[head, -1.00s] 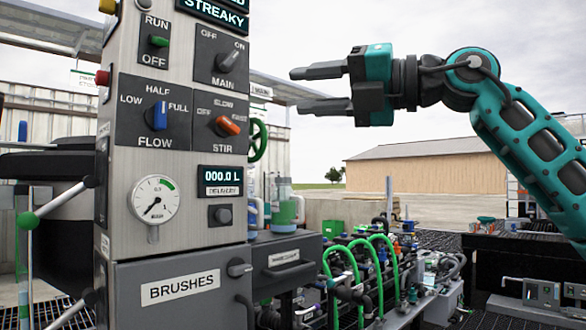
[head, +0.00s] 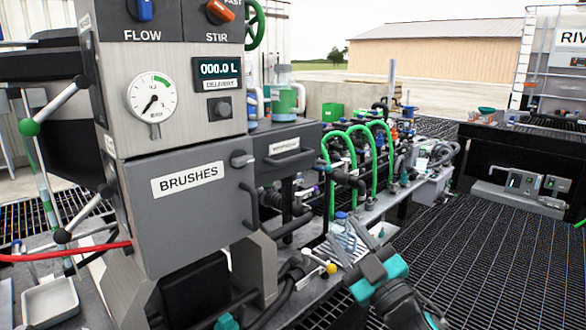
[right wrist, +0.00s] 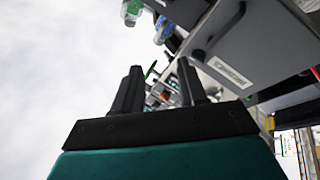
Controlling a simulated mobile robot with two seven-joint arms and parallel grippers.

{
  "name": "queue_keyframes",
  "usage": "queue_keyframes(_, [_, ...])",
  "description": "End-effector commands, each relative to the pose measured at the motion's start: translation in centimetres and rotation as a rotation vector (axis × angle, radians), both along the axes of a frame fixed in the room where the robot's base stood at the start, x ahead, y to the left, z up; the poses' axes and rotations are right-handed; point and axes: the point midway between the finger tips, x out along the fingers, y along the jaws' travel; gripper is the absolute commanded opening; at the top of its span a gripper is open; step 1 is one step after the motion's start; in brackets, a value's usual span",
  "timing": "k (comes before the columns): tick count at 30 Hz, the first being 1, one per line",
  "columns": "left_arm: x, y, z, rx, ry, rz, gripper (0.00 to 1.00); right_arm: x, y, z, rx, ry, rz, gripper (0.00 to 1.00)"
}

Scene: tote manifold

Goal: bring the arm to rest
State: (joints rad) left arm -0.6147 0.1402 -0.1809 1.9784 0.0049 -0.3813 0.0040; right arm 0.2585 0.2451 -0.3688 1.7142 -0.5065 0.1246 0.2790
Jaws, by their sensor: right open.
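My right gripper (head: 347,236) is low in the head view, right of the grey brushes cabinet (head: 188,215). Its two dark fingers are apart and point up and left, near a clear bottle (head: 342,232) with a blue cap. I cannot tell whether they touch it. In the right wrist view the fingers (right wrist: 159,70) stand apart with nothing clearly held between them. My left gripper is not in view.
The panel with a pressure gauge (head: 154,100) stands at left. Green hoses (head: 357,150) and pipework run along the bench behind my right gripper. A black grating floor (head: 470,260) lies open at right. A small tray (head: 50,302) sits at lower left.

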Motion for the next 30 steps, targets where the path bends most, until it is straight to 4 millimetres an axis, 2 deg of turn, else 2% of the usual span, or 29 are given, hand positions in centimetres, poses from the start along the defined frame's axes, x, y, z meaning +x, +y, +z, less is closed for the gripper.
queue_keyframes(1, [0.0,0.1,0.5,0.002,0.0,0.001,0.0,-1.2,-0.8,-2.9,0.036,0.098,-0.031,0.41])
queue_keyframes(5, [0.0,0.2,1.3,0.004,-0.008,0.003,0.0,-4.6,-2.9,-10.0,0.104,0.331,-0.117,0.41])
queue_keyframes(9, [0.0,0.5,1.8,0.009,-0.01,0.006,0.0,-10.0,-5.0,-17.2,0.158,0.59,-0.204,0.41])
queue_keyframes(12, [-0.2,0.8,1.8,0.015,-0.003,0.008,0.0,-14.6,-6.2,-21.5,0.187,0.768,-0.258,0.41])
queue_keyframes(15, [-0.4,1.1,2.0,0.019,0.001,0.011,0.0,-19.0,-7.0,-24.7,0.203,0.916,-0.299,0.41])
queue_keyframes(18, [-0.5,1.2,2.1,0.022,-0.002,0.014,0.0,-22.4,-7.5,-26.7,0.213,1.021,-0.325,0.41])
queue_keyframes(21, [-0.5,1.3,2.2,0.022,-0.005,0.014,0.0,-24.3,-7.8,-27.7,0.219,1.08,-0.34,0.41])
queue_keyframes(24, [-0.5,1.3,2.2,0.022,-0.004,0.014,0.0,-25.0,-7.9,-28.1,0.22,1.101,-0.345,0.41])
queue_keyframes(30, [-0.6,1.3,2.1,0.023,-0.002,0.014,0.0,-25.0,-7.9,-28.1,0.22,1.102,-0.345,0.41])
